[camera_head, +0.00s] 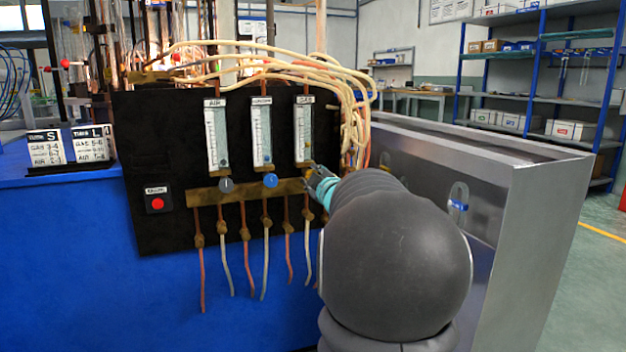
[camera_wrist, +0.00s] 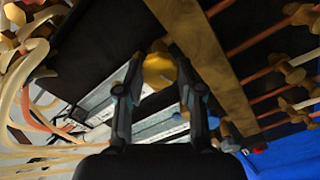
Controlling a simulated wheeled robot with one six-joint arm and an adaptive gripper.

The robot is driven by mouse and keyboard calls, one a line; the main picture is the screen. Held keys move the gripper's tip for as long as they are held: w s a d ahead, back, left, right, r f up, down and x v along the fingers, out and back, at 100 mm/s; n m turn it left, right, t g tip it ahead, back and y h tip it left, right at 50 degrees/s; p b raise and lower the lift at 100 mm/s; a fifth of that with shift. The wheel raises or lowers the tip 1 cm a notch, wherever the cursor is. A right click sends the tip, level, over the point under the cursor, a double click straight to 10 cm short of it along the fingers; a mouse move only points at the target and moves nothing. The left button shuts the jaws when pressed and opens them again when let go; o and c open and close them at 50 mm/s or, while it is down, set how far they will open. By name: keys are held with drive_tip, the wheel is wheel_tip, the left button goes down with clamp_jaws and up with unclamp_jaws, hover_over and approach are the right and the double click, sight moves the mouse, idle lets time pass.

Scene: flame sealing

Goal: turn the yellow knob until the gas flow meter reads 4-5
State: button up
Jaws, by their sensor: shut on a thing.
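The yellow knob (camera_wrist: 160,70) sits between the two fingertips of my gripper (camera_wrist: 158,88) in the wrist view. My gripper is shut on the knob, and in the head view it reaches the panel (camera_head: 318,178) below the gas meter. The gas flow meter (camera_head: 303,133) is a white upright scale at the right of the black panel. Its reading is too small to tell. In the head view the knob is hidden by my gripper and arm.
The air meter (camera_head: 216,135) with a grey knob (camera_head: 226,185) and the middle meter (camera_head: 262,131) with a blue knob (camera_head: 270,180) stand to the left. Cream hoses (camera_head: 345,85) hang at the panel's upper right. A metal enclosure (camera_head: 530,210) stands right of my arm.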

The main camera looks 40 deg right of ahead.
drive_tip(key=shift+n, duration=1.7)
drive_tip(key=o, duration=1.1)
drive_tip(key=v, duration=1.2)
drive_tip(key=shift+a, duration=0.1)
